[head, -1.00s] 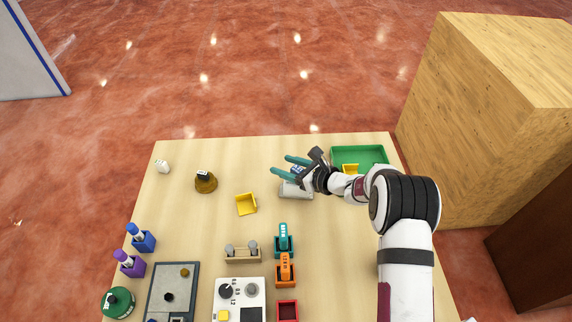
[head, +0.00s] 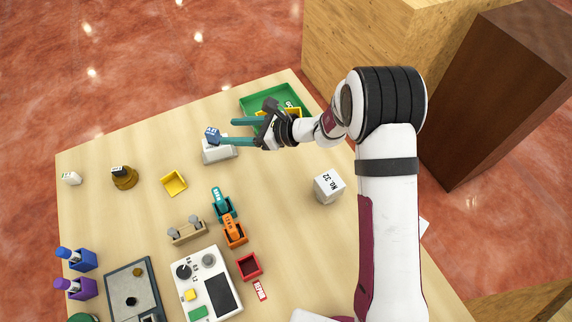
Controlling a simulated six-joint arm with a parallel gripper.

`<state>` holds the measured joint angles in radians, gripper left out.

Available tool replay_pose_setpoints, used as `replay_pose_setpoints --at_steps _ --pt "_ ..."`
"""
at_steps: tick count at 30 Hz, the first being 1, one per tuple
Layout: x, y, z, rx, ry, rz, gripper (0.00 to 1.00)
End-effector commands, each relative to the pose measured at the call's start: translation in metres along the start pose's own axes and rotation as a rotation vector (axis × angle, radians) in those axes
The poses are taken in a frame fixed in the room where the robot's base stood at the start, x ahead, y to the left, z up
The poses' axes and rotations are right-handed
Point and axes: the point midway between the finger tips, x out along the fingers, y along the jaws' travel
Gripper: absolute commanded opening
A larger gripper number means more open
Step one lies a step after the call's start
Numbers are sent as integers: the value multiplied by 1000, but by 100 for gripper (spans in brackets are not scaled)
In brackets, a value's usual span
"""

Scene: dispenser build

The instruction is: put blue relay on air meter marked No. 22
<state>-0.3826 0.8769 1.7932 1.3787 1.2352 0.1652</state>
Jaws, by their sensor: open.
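The small blue relay (head: 212,136) with white marking sits on top of a pale grey-white block (head: 220,154) at the back of the table. No number is readable on this block. My gripper (head: 215,131) has teal fingers and comes in from the right. Its fingers are spread apart, with the relay near the fingertips; contact with them cannot be told. Part of the block is hidden under the lower finger. A white cube (head: 328,187) with a black "No." label stands on the right; the label seems to read 32, but the digits are small.
A green tray (head: 262,100) with yellow contents is behind my gripper. An empty yellow bin (head: 174,183), a brown round object (head: 124,178), teal (head: 223,206) and orange (head: 235,233) holders, a red bin (head: 249,266) and a white panel (head: 207,285) stand nearer. Bare table lies around the white cube.

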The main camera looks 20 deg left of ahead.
Motion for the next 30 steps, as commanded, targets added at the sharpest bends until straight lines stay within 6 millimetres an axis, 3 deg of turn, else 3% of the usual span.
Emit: replay_pose_setpoints --at_steps 2,4,6,8,12,16,18,21,30 --pt "-15 5 13 -51 9 18 59" --pt "-47 21 35 -168 44 65 59" --pt "-95 52 56 -331 114 137 59" --pt "-142 87 62 -483 207 207 59" --pt "-243 170 38 -779 497 369 59" --pt "-308 223 2 -921 753 491 59" --pt "-328 238 -12 -954 841 533 59" --pt "-340 247 -20 -969 898 561 59" --pt "-342 247 -21 -971 903 566 59"
